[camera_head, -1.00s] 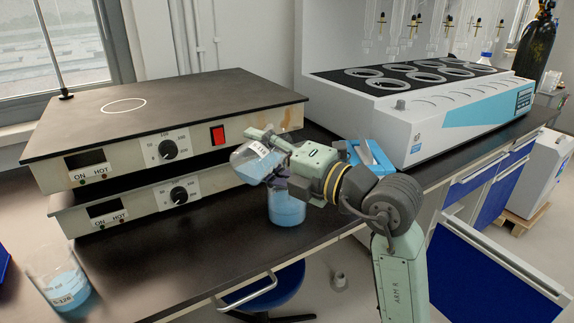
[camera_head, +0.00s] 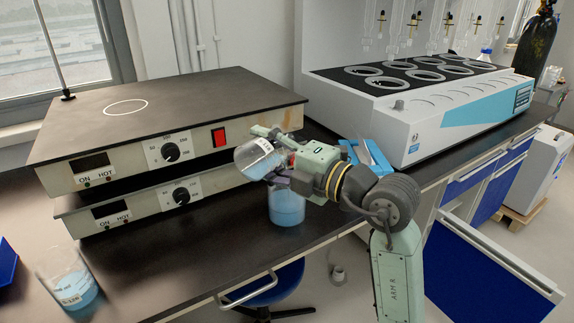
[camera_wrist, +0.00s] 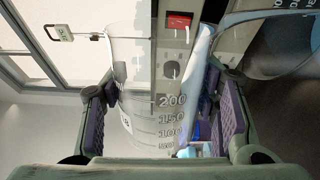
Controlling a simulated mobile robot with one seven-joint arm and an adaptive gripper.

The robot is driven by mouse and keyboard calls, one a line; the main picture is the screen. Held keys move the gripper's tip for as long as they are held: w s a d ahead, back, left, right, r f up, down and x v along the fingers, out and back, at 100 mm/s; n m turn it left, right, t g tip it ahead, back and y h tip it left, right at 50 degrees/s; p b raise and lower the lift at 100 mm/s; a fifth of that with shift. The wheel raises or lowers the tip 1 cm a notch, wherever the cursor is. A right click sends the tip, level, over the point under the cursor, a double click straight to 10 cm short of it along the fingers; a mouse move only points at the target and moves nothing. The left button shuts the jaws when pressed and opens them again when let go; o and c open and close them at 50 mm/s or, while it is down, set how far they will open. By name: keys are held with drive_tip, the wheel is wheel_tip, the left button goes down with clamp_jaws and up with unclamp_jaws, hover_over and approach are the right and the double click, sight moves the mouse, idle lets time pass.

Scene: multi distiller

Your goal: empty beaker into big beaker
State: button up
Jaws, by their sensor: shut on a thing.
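My gripper (camera_head: 282,165) is shut on a clear beaker (camera_head: 258,158), held tilted far over above the bench, mouth hard to make out. In the wrist view the held beaker (camera_wrist: 140,110) stands between the purple pads, showing graduations up to 200; it looks mostly clear, with a pale blue streak along its right side. The big beaker (camera_head: 286,207), part filled with blue liquid, stands upright on the bench directly below my gripper; its upper part is hidden behind the gripper. A large glass rim, seemingly the big beaker's (camera_wrist: 270,50), fills the wrist view's upper right.
Another beaker (camera_head: 68,280) with blue liquid stands at the bench's left front. Stacked hot plates (camera_head: 165,130) stand close behind my gripper. A white and blue heating unit (camera_head: 430,95) is at right, with a blue object (camera_head: 368,155) before it. The front middle bench is clear.

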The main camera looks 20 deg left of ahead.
drive_tip(key=shift+w+r+m+p, duration=0.25)
drive_tip(key=shift+m+p, duration=0.15)
drive_tip(key=shift+p, duration=0.25)
